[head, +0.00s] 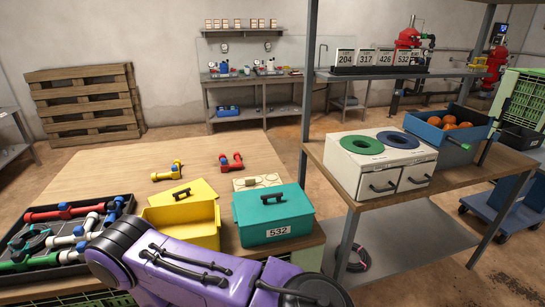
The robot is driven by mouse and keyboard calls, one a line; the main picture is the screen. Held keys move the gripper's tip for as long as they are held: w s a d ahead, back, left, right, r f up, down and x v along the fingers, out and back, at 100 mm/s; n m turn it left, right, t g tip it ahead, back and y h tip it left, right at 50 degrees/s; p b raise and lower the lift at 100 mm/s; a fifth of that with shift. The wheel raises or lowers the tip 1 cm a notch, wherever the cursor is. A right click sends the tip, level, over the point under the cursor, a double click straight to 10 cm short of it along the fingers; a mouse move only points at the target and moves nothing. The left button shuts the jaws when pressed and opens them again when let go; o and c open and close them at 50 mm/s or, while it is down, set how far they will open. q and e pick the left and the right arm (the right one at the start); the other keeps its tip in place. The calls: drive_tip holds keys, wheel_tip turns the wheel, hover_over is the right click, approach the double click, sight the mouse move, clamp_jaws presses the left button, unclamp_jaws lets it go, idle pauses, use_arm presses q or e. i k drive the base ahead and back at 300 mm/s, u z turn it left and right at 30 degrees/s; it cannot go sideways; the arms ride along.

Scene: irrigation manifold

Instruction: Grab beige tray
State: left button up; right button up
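A flat beige piece with round outlines, which looks like the beige tray (258,182), lies on the wooden table (110,165) just behind the teal box. The teal box hides part of its front edge. One of my purple arms crosses the bottom of the head view in front of the boxes. Neither gripper shows in this view, so I cannot see what they hold.
A teal box (274,217) labelled 532, an open yellow box (182,224) and a black tray (17,271) of pipe parts stand at the table's front. Yellow (168,172) and red (231,163) pipe pieces lie behind. A shelf post (309,80) stands right of the table.

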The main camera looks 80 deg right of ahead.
sight(254, 182)
drive_tip(key=k, duration=0.4)
drive_tip(key=z, duration=0.95)
